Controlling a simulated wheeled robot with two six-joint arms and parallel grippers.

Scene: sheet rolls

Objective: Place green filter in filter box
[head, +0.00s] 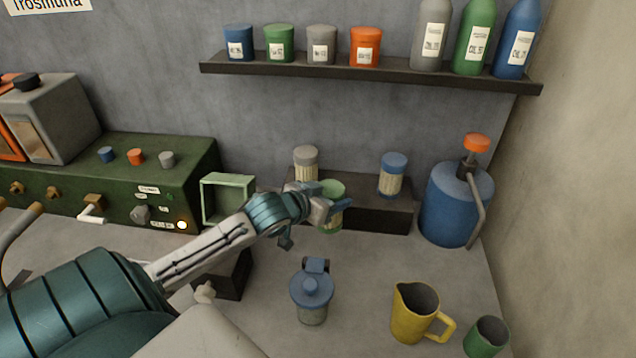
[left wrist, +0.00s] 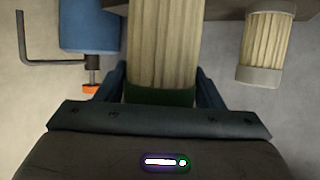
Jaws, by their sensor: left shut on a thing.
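The green filter (head: 332,187) is upright at the dark stand, with green ends and a pale pleated body. My left gripper (head: 330,205) is shut on it and hides part of its body. In the left wrist view the pleated filter (left wrist: 162,50) sits between the fingers of my left gripper (left wrist: 165,88), its green end nearest the palm. I cannot tell whether the filter touches the stand. A light green open box (head: 205,205) stands to the left, beside the green machine; it looks empty. My right gripper is not in view.
A grey-capped filter (head: 305,172) and a blue-capped filter (head: 393,180) are on the dark stand (head: 385,218). A blue pump can (head: 455,208) stands right. A blue-lidded jar (head: 311,290), yellow jug (head: 408,318) and green cup (head: 485,340) stand in front.

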